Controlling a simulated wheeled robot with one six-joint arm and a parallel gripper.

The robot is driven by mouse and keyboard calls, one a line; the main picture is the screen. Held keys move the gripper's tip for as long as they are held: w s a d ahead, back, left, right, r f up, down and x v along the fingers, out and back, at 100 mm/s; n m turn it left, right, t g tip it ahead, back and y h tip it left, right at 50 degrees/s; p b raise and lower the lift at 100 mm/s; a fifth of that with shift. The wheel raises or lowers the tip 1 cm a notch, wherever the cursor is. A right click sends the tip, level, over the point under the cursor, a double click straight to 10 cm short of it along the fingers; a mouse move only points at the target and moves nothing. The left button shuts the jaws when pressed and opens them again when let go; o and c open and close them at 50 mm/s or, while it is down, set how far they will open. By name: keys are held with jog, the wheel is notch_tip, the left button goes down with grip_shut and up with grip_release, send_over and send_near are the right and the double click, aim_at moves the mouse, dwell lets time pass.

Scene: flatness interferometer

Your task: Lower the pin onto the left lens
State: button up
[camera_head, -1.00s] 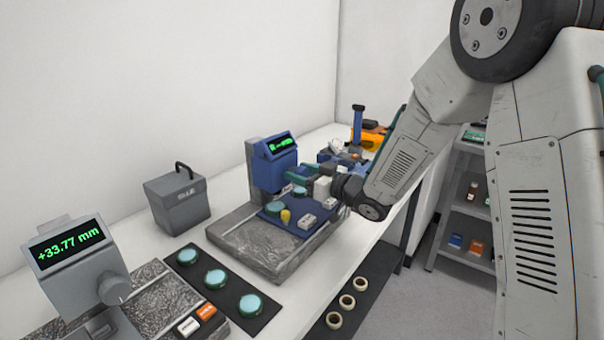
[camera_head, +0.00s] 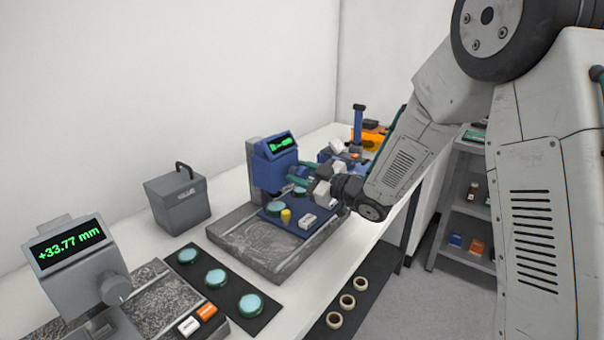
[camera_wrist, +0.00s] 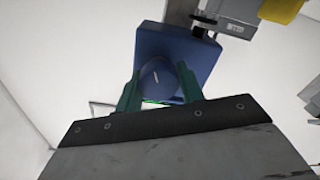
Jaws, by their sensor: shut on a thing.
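My gripper (camera_head: 300,173) is at the right side of the blue gauge head (camera_head: 268,172). In the wrist view its green fingers (camera_wrist: 157,85) are shut on a round blue knob (camera_wrist: 157,76) with a pale line across its face. The left lens (camera_head: 275,208), a teal disc, lies on the blue stage (camera_head: 268,216) below the head. A second teal lens (camera_head: 300,191) lies farther back, partly hidden. The pin under the head is too small to make out, so its gap to the lens cannot be told. The head's green display is unreadable.
A yellow piece (camera_head: 286,215) and a white block (camera_head: 307,221) are on the stage near the lens. A grey gauge (camera_head: 75,260) reading +33.77 mm and a black mat (camera_head: 187,257) with teal discs are at front left. A grey box (camera_head: 178,202) stands behind.

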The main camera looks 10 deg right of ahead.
jog(key=n, duration=0.4)
jog(key=shift+f+n, duration=0.1)
jog(key=shift+n, duration=0.2)
jog(key=n, duration=0.3)
jog(key=shift+s+n, duration=0.1)
jog(key=shift+n, duration=0.3)
jog(key=n, duration=0.3)
jog(key=shift+a+f, duration=0.1)
jog(key=shift+f+n, duration=0.1)
jog(key=shift+n, duration=2.1)
jog(key=o, duration=1)
jog(key=shift+c, duration=0.2)
